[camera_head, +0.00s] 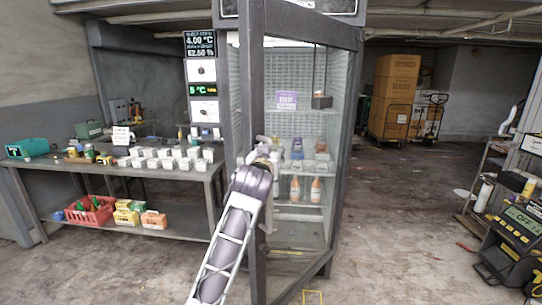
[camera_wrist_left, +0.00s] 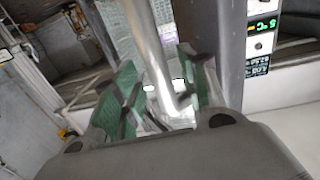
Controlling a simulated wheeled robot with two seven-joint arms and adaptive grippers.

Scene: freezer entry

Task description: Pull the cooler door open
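The cooler door (camera_head: 346,150) is a tall grey-framed glass panel on the cooler (camera_head: 231,100). Its left edge stands out toward me from the cabinet, so it looks partly open. The door handle (camera_head: 269,212) is a vertical metal bar by the door's left edge. My left gripper (camera_head: 266,158) is at the handle's upper part. In the left wrist view the bar (camera_wrist_left: 149,40) passes between its two green-padded fingers (camera_wrist_left: 160,82). A gap shows between the bar and the right finger; the gripper looks open around the bar. Contact is unclear. My right gripper is not in view.
Bottles (camera_head: 315,190) sit inside the cooler. Cartons (camera_head: 394,95) stand at the back; a shelf rack (camera_head: 487,185) is at the right. The floor right of the door is clear.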

